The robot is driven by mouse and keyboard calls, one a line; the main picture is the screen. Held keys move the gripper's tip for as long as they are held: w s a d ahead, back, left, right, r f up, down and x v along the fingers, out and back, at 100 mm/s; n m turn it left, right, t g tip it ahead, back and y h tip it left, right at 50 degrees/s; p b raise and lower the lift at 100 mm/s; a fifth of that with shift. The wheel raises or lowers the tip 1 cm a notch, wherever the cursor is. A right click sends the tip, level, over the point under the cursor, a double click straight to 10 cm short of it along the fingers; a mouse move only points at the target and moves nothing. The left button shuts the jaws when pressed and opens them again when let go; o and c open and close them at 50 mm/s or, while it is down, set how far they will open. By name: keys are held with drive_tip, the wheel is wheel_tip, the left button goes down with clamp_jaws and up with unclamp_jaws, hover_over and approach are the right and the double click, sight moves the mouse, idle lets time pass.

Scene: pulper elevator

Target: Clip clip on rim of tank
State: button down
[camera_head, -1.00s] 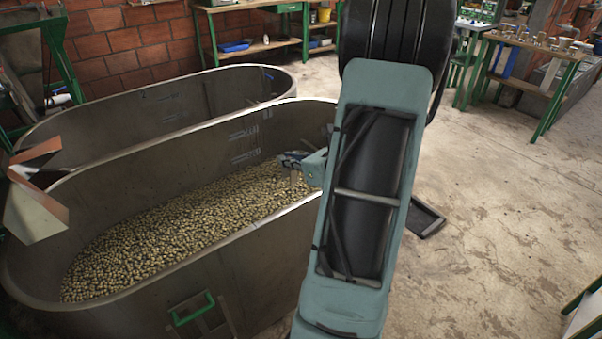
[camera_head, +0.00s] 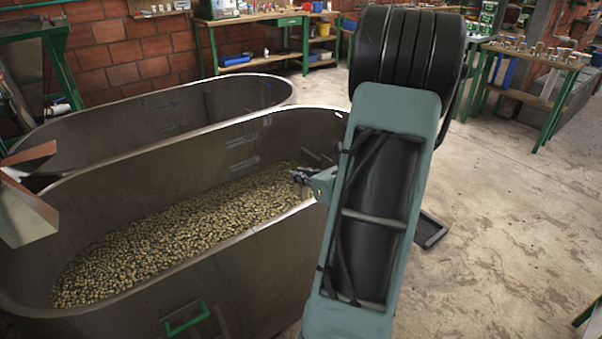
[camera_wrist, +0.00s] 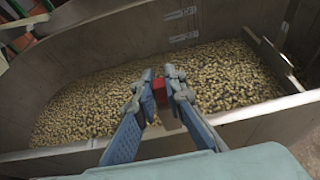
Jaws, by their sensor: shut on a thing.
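The near tank (camera_head: 215,265) is a large oval metal tub with a thin pale rim, partly filled with beans. My gripper (camera_head: 300,180) reaches over its near right rim and is partly hidden by my arm. In the wrist view my gripper (camera_wrist: 163,80) is shut on a small red clip (camera_wrist: 159,91), held between the two fingertips. The clip appears in front of the beans and inside the line of the tank rim (camera_wrist: 255,109). The clip cannot be made out in the head view. I cannot tell whether it touches the tank.
A second oval tank (camera_head: 230,97) stands behind the near one. A metal chute (camera_head: 27,210) hangs at the left. A green handle (camera_head: 187,318) is on the near tank's side. Workbenches (camera_head: 540,60) stand at the back. Open concrete floor (camera_head: 510,210) lies to the right.

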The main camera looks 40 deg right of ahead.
sight(305, 199)
drive_tip(key=shift+f+b, duration=2.95)
drive_tip(key=shift+f, duration=1.15)
drive_tip(key=c, duration=1.9)
unclamp_jaws()
drive_tip(key=v, duration=1.2)
